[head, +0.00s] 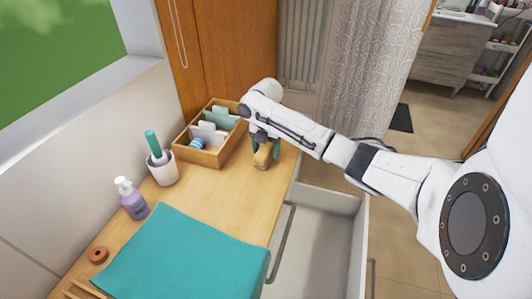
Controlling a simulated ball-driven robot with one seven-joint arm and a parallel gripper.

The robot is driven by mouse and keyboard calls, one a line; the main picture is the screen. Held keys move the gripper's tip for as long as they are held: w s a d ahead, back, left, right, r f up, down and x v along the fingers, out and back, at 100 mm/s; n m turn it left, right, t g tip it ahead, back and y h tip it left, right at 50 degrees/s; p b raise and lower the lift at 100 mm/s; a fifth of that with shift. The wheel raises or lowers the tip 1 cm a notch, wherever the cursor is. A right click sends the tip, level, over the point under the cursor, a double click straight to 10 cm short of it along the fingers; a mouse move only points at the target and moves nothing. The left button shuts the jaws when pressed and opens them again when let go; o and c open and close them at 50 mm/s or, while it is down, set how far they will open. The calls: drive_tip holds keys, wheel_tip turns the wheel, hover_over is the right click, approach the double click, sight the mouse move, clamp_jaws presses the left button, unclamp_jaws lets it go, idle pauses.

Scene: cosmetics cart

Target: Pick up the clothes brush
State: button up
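A small tan, wooden-looking object (262,156), likely the clothes brush, is on or just above the wooden counter near its right edge. My gripper (264,148) points down over it from above, with a finger on each side. The arm and gripper hide its upper part. I cannot tell whether the fingers press on it or whether it touches the counter.
A divided wooden box (208,158) stands close behind and left of my gripper. A white cup (163,170) with a teal-handled brush, a lilac pump bottle (132,199) and a teal cloth (175,258) occupy the counter (205,196). An open white drawer (322,235) juts out at right.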

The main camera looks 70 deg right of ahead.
sight(266, 147)
drive_tip(key=c, duration=0.8)
drive_tip(key=shift+c, duration=0.2)
drive_tip(key=shift+r, duration=0.1)
drive_tip(key=shift+r, duration=0.4)
wheel_tip(266, 147, up, 2)
drive_tip(key=shift+r, duration=0.2)
drive_tip(key=s+a+r, duration=0.3)
drive_tip(key=s+r, duration=0.6)
drive_tip(key=s, duration=0.4)
drive_tip(key=shift+s+a+r+p, duration=0.2)
drive_tip(key=shift+s+r+p, duration=0.1)
drive_tip(key=shift+r, duration=0.05)
